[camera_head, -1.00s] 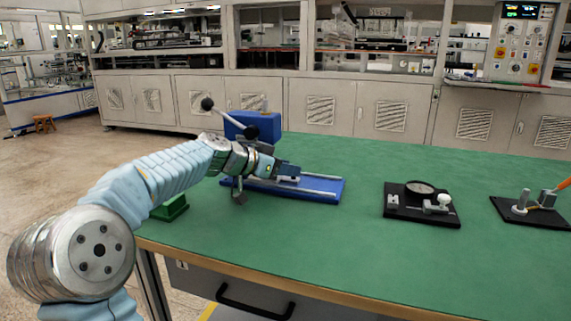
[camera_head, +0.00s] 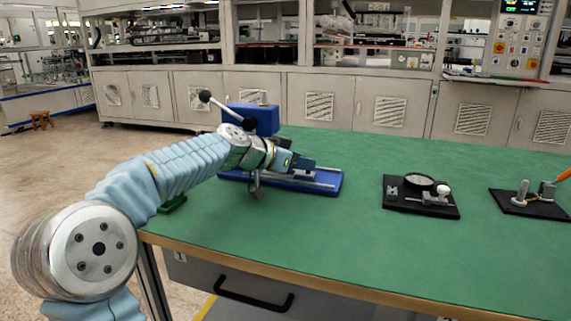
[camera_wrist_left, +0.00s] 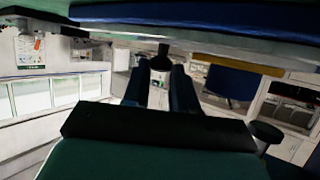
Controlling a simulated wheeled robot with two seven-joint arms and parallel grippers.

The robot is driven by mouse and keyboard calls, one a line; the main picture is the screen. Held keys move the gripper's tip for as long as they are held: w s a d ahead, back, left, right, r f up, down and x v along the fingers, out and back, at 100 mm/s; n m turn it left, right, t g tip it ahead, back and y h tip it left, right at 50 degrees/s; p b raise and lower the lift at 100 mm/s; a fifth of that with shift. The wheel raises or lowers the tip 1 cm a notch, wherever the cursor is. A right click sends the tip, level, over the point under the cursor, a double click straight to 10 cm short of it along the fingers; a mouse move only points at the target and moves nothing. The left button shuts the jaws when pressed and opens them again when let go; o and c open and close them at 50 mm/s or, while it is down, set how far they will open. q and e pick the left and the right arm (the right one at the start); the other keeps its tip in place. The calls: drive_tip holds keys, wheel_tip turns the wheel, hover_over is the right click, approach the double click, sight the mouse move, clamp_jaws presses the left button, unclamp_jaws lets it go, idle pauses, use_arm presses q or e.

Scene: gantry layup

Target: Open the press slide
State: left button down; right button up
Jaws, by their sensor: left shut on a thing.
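The press (camera_head: 265,116) is a blue block with a metal lever arm ending in dark knobs, at the far left of the green table. Its blue base (camera_head: 329,187) carries light rails and a grey slide (camera_head: 300,174). My left gripper (camera_head: 303,164) is above the rails, right of the press block, and partly hides the slide. In the left wrist view my left gripper (camera_wrist_left: 160,78) has its two blue fingers closed on a dark knobbed post (camera_wrist_left: 160,60), which looks like the slide's handle. The blue base crosses the top of that view. My right gripper is out of view.
A black fixture with a round dial (camera_head: 420,193) lies right of the press. Another black fixture with metal posts (camera_head: 520,203) is at the far right. A green block (camera_head: 173,205) sits by the left edge, partly behind my arm. The table's front middle is clear.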

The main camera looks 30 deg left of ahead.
use_arm(q)
drive_tip(key=d, duration=0.2)
drive_tip(key=w+d, duration=0.1)
drive_tip(key=d, duration=0.1)
drive_tip(key=shift+d, duration=0.15)
drive_tip(key=c, duration=1.2)
unclamp_jaws()
drive_tip(key=shift+o, duration=0.2)
drive_tip(key=shift+s, duration=0.25)
drive_tip(key=b+v, duration=0.3)
drive_tip(key=v, duration=1)
